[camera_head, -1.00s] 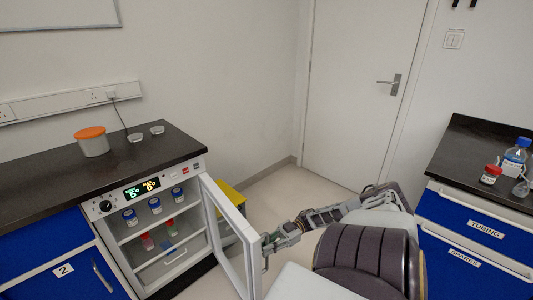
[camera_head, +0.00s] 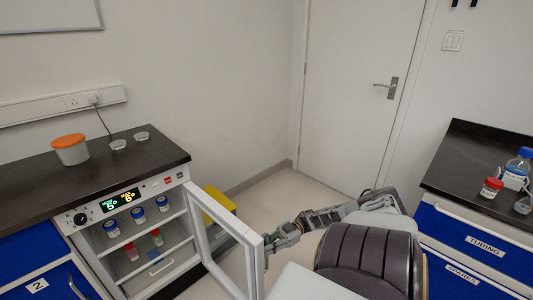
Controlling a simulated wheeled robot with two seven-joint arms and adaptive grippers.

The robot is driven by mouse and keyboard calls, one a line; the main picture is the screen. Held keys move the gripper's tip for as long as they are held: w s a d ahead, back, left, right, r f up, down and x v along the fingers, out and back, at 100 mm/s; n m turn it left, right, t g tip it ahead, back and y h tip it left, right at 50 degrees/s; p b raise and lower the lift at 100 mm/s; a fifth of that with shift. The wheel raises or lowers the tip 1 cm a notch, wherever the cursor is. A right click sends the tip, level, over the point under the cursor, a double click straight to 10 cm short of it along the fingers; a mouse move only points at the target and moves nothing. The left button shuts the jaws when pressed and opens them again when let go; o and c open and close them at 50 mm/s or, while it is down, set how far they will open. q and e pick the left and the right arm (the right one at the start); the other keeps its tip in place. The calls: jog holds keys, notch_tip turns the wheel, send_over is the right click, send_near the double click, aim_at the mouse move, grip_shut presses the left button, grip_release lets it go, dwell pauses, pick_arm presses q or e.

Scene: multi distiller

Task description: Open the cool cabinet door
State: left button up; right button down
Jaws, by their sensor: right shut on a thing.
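The cool cabinet (camera_head: 90,219) is built in under the dark counter at the left, with a lit display on its top panel. Its white-framed glass door (camera_head: 215,235) stands wide open, swung out to the right. My left gripper is not in view.
A yellow box (camera_head: 219,203) stands on the floor behind the door. An orange-lidded tub (camera_head: 71,149) and small dishes are on the left counter (camera_head: 60,182). A right counter (camera_head: 480,158) holds bottles above blue drawers. Floor (camera_head: 275,191) between is clear.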

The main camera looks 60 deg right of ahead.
jog(key=shift+s+f, duration=0.1)
jog(key=c, duration=1.5)
grip_release()
jog(key=shift+o, duration=0.2)
jog(key=shift+d, duration=0.1)
jog(key=v, duration=1.1)
jog(key=shift+s+d, duration=0.15)
jog(key=shift+d, duration=0.15)
